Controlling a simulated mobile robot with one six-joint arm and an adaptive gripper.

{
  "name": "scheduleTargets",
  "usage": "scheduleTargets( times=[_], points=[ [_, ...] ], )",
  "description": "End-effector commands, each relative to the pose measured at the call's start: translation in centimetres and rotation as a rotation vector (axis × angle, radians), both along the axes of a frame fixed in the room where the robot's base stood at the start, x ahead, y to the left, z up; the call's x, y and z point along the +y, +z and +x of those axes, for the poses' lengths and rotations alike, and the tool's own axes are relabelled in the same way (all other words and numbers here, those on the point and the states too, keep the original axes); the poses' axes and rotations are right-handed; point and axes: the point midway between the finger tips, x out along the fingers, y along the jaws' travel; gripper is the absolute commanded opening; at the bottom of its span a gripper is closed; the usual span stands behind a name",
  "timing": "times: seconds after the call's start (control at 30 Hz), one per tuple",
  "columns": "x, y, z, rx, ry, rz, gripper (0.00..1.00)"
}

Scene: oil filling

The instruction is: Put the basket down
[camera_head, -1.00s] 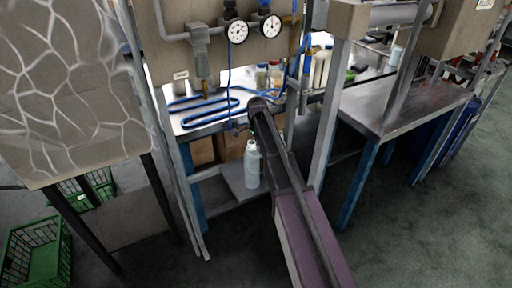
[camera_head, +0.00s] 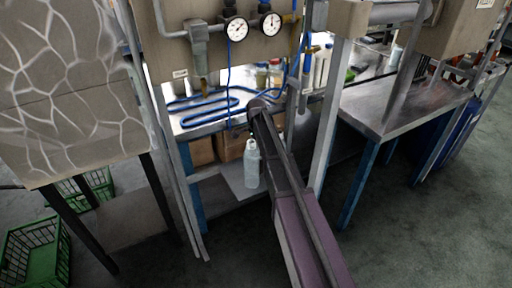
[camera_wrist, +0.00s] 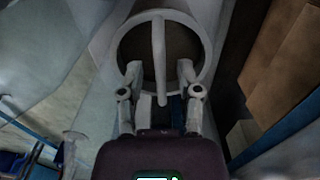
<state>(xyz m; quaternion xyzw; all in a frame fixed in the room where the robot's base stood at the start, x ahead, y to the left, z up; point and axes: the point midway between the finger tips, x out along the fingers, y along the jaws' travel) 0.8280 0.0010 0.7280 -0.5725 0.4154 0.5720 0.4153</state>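In the wrist view a round grey rim with a straight bar across it (camera_wrist: 157,45), which looks like the basket and its handle, lies just ahead of my gripper (camera_wrist: 159,72). The two fingers are spread, one on each side of the bar, with a visible gap to it on both sides. The fingertips overlap the rim in the picture; I cannot tell whether they touch it. The inside of the ring is brown and dark. In the head view my arm reaches to the bench, and I cannot make out the basket or the fingers there.
A clear bottle (camera_head: 251,165) stands left of my arm, by the lower shelf. The bench top (camera_head: 212,122) carries a blue coiled hose (camera_head: 205,104), with posts on both sides. Cardboard boxes (camera_wrist: 285,55) are at right in the wrist view. Green crates (camera_head: 36,250) stand lower left.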

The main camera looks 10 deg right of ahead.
Motion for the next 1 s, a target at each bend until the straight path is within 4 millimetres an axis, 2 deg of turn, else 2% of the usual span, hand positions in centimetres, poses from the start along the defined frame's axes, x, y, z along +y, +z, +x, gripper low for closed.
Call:
scheduleTargets(
  times=[0.47,1.0],
  points=[
    [0.0,0.9,0.0,0.000,0.000,0.000,0.45],
    [0.0,5.1,0.0,0.000,0.000,0.000,0.45]
  ],
)
